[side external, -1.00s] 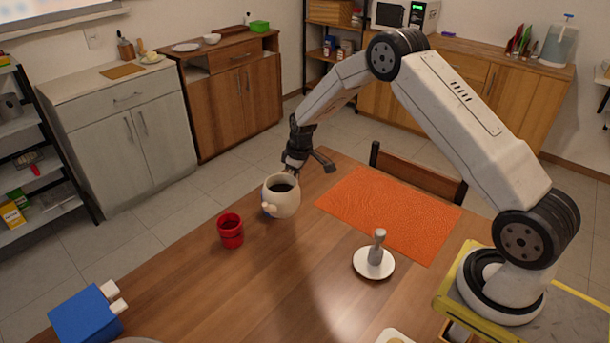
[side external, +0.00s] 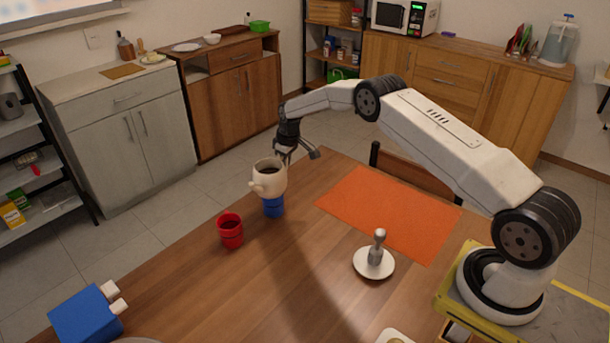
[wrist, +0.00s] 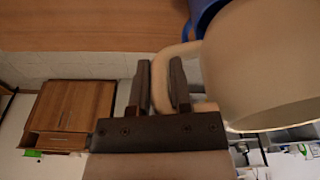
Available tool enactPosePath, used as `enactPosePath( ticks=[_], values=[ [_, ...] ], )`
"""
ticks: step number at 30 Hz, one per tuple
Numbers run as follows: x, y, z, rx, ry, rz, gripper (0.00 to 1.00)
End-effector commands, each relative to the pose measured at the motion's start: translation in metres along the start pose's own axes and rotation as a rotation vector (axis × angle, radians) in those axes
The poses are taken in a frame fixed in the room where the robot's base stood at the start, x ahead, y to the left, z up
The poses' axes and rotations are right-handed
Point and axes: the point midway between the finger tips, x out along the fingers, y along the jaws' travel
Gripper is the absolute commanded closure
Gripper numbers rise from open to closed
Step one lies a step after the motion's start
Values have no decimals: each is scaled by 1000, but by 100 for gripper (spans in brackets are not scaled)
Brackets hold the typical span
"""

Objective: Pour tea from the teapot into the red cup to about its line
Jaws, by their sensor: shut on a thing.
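The cream teapot (side external: 271,180) is raised above the table and looks about upright, with dark tea in its open top and its spout pointing left. My gripper (side external: 287,155) is behind it. In the wrist view my gripper (wrist: 160,78) is shut on the handle (wrist: 190,50) of the teapot (wrist: 265,60). The red cup (side external: 231,232) stands upright on the table, left of and nearer the camera than the teapot. Its inside looks dark; its line and fill level cannot be made out.
A blue cup (side external: 273,208) stands on the table, showing just below the teapot. A white saucer with a grey upright piece (side external: 374,262), an orange mat (side external: 385,215) and a blue block-shaped thing (side external: 86,315) are also on the table. The wood around the red cup is clear.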

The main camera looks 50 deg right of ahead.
Motion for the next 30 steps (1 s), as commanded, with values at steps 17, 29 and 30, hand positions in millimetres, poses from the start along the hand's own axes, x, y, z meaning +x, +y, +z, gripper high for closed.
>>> enactPosePath(
  ticks=[17,29,30],
  values=[
    [4,27,-17,67,4,10,100],
    [4,33,-18,86,4,13,100],
    [4,33,-18,87,4,13,100]
  ],
)
